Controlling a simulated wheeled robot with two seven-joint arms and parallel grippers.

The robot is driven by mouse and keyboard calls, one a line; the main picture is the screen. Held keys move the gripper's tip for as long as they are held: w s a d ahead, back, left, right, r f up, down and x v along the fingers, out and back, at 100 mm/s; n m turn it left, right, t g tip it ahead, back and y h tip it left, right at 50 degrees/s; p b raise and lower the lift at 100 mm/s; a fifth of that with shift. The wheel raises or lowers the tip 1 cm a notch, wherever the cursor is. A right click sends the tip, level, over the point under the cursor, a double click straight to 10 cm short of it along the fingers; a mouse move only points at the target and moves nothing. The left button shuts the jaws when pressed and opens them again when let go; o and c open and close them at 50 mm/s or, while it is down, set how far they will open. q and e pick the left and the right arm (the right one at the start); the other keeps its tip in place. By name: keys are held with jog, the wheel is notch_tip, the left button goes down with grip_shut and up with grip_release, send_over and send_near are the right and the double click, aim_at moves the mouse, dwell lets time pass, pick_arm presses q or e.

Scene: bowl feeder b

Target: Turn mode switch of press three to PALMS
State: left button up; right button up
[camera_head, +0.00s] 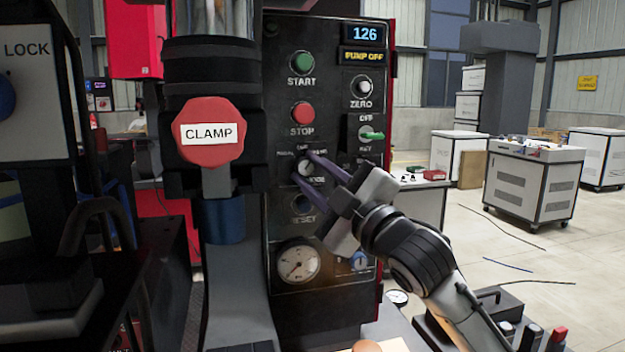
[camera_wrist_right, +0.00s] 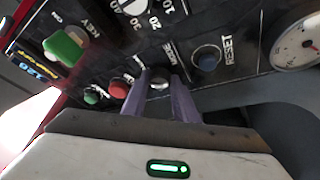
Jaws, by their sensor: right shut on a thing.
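The mode switch (camera_head: 306,168) is a small pale round knob on the black control panel (camera_head: 335,230), between the red STOP button and the blue RESET button. Its position labels are too small and partly covered to read, and I cannot tell which way it points. My right gripper (camera_head: 304,164) comes in from the lower right, with its purple fingers on either side of the knob, shut on it. In the right wrist view the knob (camera_wrist_right: 159,82) shows between the two fingertips, near the MODE label. My left gripper is not in view.
The panel also carries a green START button (camera_head: 302,62), a STOP button (camera_head: 302,112), a RESET button (camera_head: 302,204), a green key switch (camera_head: 371,134) and a gauge (camera_head: 298,263). A red CLAMP knob (camera_head: 210,132) stands out close to the panel's left.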

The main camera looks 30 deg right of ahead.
jog(key=shift+f+m+t+h, duration=0.15)
jog(key=shift+m+t+h, duration=0.25)
jog(key=shift+m, duration=0.8)
jog(key=shift+b, duration=0.3)
jog(key=o, duration=1.1)
jog(key=shift+c, duration=0.2)
